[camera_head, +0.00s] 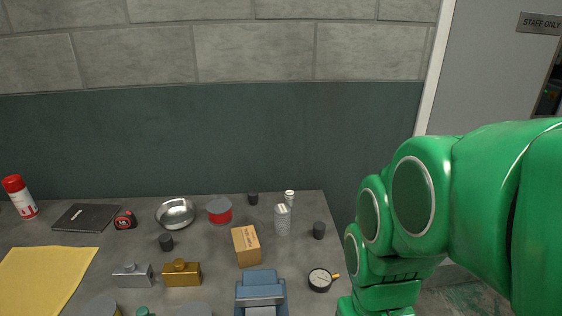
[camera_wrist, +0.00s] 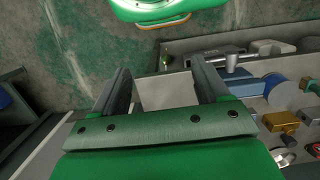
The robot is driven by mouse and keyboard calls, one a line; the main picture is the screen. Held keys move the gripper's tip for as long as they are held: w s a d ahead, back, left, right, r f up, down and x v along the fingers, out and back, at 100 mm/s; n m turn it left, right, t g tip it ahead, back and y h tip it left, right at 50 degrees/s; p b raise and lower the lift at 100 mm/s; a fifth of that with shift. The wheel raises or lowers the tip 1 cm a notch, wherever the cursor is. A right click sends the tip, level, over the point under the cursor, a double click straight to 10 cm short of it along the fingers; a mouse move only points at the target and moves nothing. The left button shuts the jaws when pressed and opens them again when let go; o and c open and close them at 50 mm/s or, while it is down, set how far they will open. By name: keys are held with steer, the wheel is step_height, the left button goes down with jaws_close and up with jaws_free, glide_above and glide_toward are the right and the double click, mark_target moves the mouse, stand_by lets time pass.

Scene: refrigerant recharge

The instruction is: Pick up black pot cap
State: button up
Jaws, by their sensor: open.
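Several small dark cylinders that could be the black pot cap stand on the grey table in the head view. One (camera_head: 166,242) is below the metal bowl, one (camera_head: 253,198) is near the back edge, and one (camera_head: 319,230) is near the right edge. I cannot tell which is the cap. My gripper (camera_wrist: 164,82) shows in the wrist view, its two fingers apart with nothing between them. It is away from these cylinders, by the table's side; in the head view my green arm is at the right and the fingers are out of view.
A wall stands behind.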

steer(key=w+r+m, duration=0.1)
steer(key=w+r, duration=0.1)
steer(key=w, duration=1.3)
steer(key=m, duration=0.3)
glide_above(320, 225)
steer(key=shift+t+y, duration=0.3)
steer(key=f, duration=1.3)
steer(key=shift+w+a+f, duration=0.1)
steer(key=shift+w+f, duration=0.15)
steer(key=shift+w+f+m, duration=0.15)
steer(key=shift+f+m, duration=0.15)
steer(key=shift+f, duration=0.05)
steer(key=shift+s+f, duration=0.25)
steer(key=shift+f, duration=1.6)
steer(key=shift+s+f, duration=0.2)
steer(key=shift+f, duration=1.65)
steer(key=c, duration=1.1)
